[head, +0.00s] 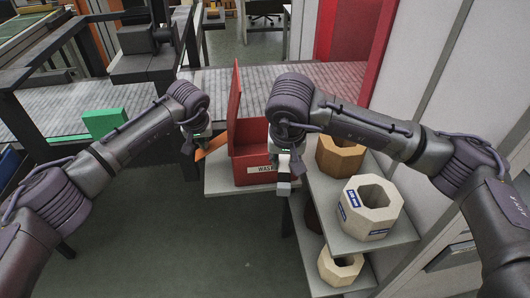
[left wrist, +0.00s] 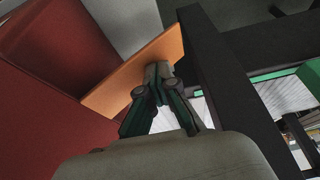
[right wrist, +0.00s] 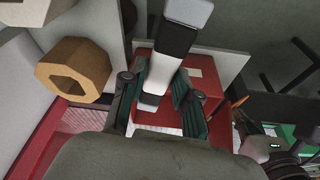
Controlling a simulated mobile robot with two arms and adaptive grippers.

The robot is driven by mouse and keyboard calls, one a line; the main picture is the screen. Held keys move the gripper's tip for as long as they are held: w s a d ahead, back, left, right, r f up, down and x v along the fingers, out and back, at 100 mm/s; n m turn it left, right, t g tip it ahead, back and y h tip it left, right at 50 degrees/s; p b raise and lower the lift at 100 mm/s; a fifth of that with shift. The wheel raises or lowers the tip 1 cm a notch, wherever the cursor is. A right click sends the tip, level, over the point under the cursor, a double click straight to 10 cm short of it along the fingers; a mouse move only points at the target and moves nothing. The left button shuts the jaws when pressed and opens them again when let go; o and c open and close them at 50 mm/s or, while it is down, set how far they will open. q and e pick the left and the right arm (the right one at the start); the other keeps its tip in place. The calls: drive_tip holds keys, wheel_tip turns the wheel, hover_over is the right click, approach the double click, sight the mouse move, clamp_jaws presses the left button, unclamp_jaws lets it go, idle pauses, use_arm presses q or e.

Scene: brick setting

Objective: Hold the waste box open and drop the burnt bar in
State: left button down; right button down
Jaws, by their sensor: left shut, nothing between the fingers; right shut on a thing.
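The red waste box (head: 250,166) stands on a light shelf, with its lid (head: 238,105) upright at its left side. An orange plate (head: 212,146) sticks out at the box's left; it also shows in the left wrist view (left wrist: 130,75). My left gripper (head: 188,147) is shut and empty, its fingertips (left wrist: 158,72) at the plate, seemingly touching it. My right gripper (head: 287,150) is shut on a white bar with dark bands (head: 284,178), in front of the box's right end. The bar fills the middle of the right wrist view (right wrist: 177,45). The box's inside is mostly hidden.
Octagonal hollow blocks, one cream (head: 371,208) and one brown (head: 340,155), sit on shelves at the right. A grey conveyor (head: 330,85) runs behind the box. A dark frame post (left wrist: 225,75) stands close to my left gripper. Open floor (head: 170,240) lies in front.

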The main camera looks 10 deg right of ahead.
drive_tip(key=w+r, duration=0.1)
drive_tip(key=w+a+r, duration=0.1)
drive_tip(key=shift+w+r, duration=0.15)
drive_tip(key=shift+r, duration=0.2)
drive_tip(key=w+n, duration=0.2)
drive_tip(key=w, duration=1.2)
drive_tip(key=shift+y, duration=0.4)
drive_tip(key=shift+w+f, duration=0.1)
drive_tip(key=shift+f, duration=2.45)
drive_tip(key=c, duration=0.8)
unclamp_jaws()
drive_tip(key=shift+o, duration=0.2)
drive_tip(key=v, duration=1.2)
